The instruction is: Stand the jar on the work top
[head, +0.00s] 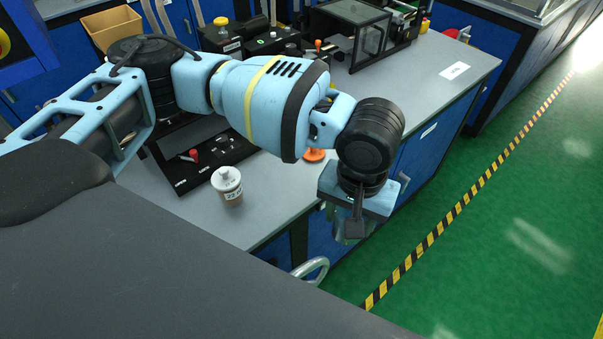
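My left arm comes in from the left and reaches across above the work top. My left gripper (350,232) points down beyond the front edge of the work top, to the right of the jar and apart from it. Its fingers are mostly hidden by the wrist, and I cannot tell whether they are open or shut or hold anything. My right gripper is not in view.
A black device (190,165) with a red knob sits left of the jar. An orange item (314,155) lies behind the arm. A clear-windowed machine (370,40) and a cardboard box (112,28) stand at the back. The work top's right part is mostly clear.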

